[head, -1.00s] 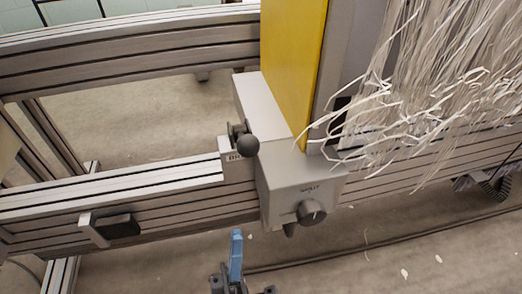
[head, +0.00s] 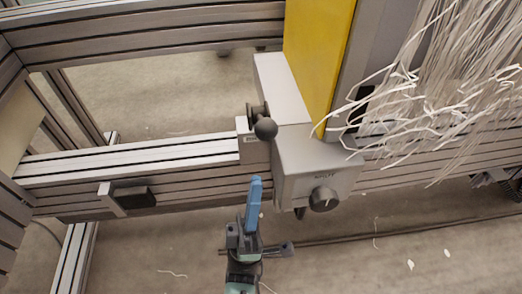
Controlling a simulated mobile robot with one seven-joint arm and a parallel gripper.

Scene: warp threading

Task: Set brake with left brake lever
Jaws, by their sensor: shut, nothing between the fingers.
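The left brake lever (head: 265,128) is a dark round ball knob on a short pivot. It sits on the left side of the grey box (head: 318,160), above a small label plate. My gripper (head: 254,182) shows blue fingers pressed together, with nothing between them. It points up the picture, below and slightly left of the lever, in front of the rail. The gripper and the lever are apart.
A dark round knob (head: 323,199) stands out from the box's front, right of my gripper. Aluminium rails (head: 130,160) run left. A yellow panel (head: 314,50) rises behind the box. Loose white threads (head: 440,100) hang at right. A black block (head: 135,197) is on the lower rail.

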